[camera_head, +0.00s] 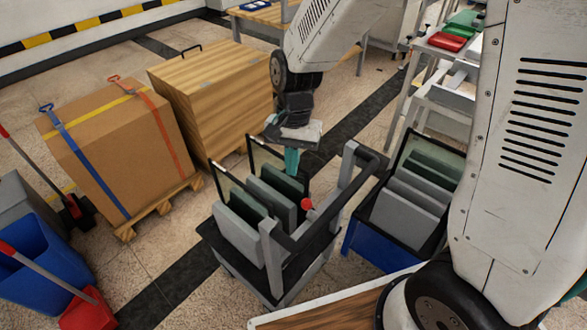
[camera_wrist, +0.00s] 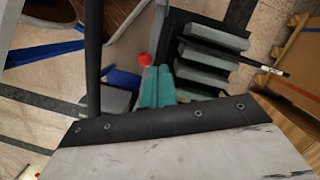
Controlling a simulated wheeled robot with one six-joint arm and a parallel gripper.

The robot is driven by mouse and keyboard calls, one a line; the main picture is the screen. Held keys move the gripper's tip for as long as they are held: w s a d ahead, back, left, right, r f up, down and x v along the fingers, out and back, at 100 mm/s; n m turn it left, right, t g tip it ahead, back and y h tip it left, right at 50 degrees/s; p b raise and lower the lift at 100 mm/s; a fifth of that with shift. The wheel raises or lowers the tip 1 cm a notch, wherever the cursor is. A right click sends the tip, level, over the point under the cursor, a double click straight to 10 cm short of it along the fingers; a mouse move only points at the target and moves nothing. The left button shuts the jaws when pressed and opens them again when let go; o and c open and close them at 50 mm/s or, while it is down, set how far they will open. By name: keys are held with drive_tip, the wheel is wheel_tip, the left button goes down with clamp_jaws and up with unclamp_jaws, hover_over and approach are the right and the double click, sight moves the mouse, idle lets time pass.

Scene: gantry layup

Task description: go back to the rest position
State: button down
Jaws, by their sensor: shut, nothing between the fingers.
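My gripper (camera_head: 291,162) hangs from my arm over the back of a grey trolley (camera_head: 266,270). Its teal fingers point down and are shut with nothing between them. In the wrist view the closed fingers (camera_wrist: 157,88) show at the middle, beside a red knob (camera_wrist: 145,59) on the trolley. The trolley carries grey slabs (camera_head: 238,235) and dark framed panels standing upright in slots. The fingertips are close to the panels; I cannot tell whether they touch.
A strapped cardboard box (camera_head: 115,150) on a pallet and a wooden crate (camera_head: 215,95) stand left. A blue-based rack (camera_head: 405,215) of panels stands right of the trolley. A blue bin (camera_head: 45,265) is at the lower left. Tables stand at the back.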

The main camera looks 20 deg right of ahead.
idle(0.4)
drive_tip(key=s+d+r+n+t, duration=0.1)
drive_tip(key=s+d+r+n, duration=0.2)
drive_tip(key=s+d+r, duration=0.3)
drive_tip(key=s+d+r+n+t+h, duration=0.1)
drive_tip(key=s+d+r+n+t, duration=0.1)
drive_tip(key=s+d+r, duration=0.4)
drive_tip(key=s+r+n, duration=0.1)
drive_tip(key=s+r, duration=0.4)
drive_tip(key=s, duration=0.1)
drive_tip(key=shift+s+d+r+t, duration=0.3)
drive_tip(key=shift+s+d+r, duration=0.05)
drive_tip(key=shift+s+d, duration=0.05)
